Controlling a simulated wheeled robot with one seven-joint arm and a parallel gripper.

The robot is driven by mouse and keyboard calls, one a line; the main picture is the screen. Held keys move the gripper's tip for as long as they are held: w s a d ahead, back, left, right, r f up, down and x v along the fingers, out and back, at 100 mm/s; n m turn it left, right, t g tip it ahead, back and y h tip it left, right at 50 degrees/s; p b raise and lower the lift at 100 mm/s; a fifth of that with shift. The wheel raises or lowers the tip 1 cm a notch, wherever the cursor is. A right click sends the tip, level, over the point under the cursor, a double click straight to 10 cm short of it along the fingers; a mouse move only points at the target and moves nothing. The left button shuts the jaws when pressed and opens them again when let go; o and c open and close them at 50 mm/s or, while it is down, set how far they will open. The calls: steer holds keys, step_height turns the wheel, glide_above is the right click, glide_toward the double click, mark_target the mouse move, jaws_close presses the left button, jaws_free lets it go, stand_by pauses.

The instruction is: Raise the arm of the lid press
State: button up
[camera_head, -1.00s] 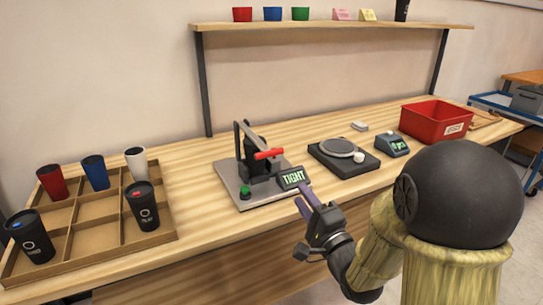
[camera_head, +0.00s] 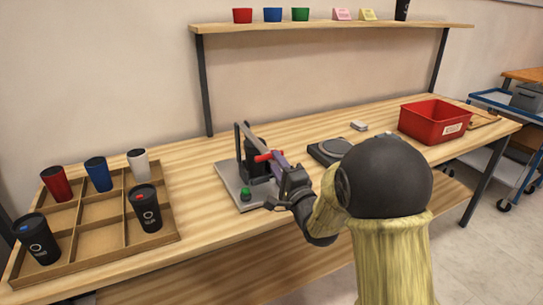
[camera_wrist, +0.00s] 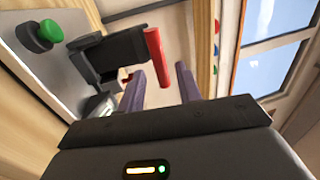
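The lid press (camera_head: 257,169) stands on a grey base plate (camera_head: 231,184) at the middle of the bench. Its grey arm (camera_head: 249,139) slopes from the upper left down toward a red handle (camera_head: 264,157). A green button (camera_head: 245,193) sits at the front of the plate and also shows in the wrist view (camera_wrist: 49,32). My gripper (camera_head: 277,160) is at the press's right side, by the handle. In the wrist view its purple fingers (camera_wrist: 160,84) are apart, with the red handle (camera_wrist: 156,57) in the gap between them; contact cannot be told. The press's display is mostly hidden in the head view.
A wooden tray (camera_head: 96,231) with several cups is at the left. A black scale (camera_head: 323,152) and a red bin (camera_head: 436,120) are to the right of the press. A shelf (camera_head: 330,26) with small cups and cards runs above the bench.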

steer(key=x, duration=0.4)
steer(key=shift+w, duration=0.1)
jaws_close()
